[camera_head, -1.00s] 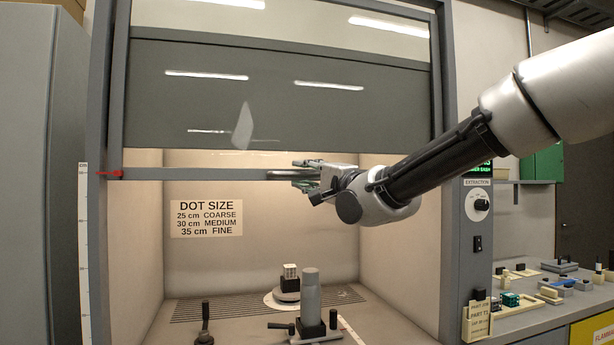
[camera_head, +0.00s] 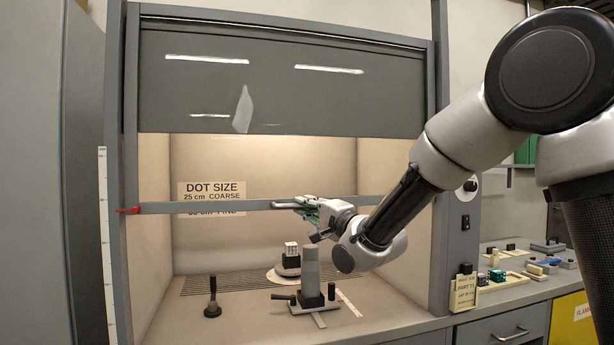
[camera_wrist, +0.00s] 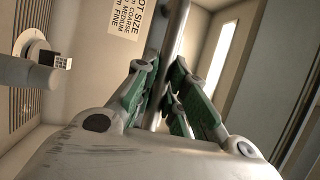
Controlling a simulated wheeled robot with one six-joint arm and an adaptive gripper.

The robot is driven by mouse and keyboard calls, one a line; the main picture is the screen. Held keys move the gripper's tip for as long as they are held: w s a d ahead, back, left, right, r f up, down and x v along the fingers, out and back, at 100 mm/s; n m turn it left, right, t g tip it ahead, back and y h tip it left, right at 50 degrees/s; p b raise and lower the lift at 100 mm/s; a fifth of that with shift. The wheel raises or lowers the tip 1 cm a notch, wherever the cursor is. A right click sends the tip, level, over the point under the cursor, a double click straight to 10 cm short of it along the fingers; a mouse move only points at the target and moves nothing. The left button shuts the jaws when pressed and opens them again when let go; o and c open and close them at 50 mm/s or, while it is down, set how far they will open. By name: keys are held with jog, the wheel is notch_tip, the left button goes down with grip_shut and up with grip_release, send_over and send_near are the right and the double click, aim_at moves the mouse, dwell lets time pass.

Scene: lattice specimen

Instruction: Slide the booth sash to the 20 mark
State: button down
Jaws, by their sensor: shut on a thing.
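The booth sash's long grey bottom bar (camera_head: 240,207) spans the booth opening, level, with a red pointer (camera_head: 130,210) at its left end. The pointer meets a white upright scale (camera_head: 104,250), partway down from its top; the scale's numbers are too small to read. My gripper (camera_head: 298,204) is shut on the bar, right of its middle. In the wrist view the green-padded fingers (camera_wrist: 168,88) lie on both sides of the bar (camera_wrist: 178,40). A dark glass panel (camera_head: 280,85) fills the upper opening, with a clear gap between it and the bar.
A "DOT SIZE" sign (camera_head: 212,190) on the back wall is partly covered by the bar. A bench with small parts (camera_head: 520,280) is at right.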

notch_tip(320, 180, down, 18)
jog(key=shift+r, duration=0.25)
jog(key=c, duration=1.5)
grip_release()
jog(key=shift+o, duration=0.2)
jog(key=shift+s+d, duration=0.1)
jog(key=v, duration=0.7)
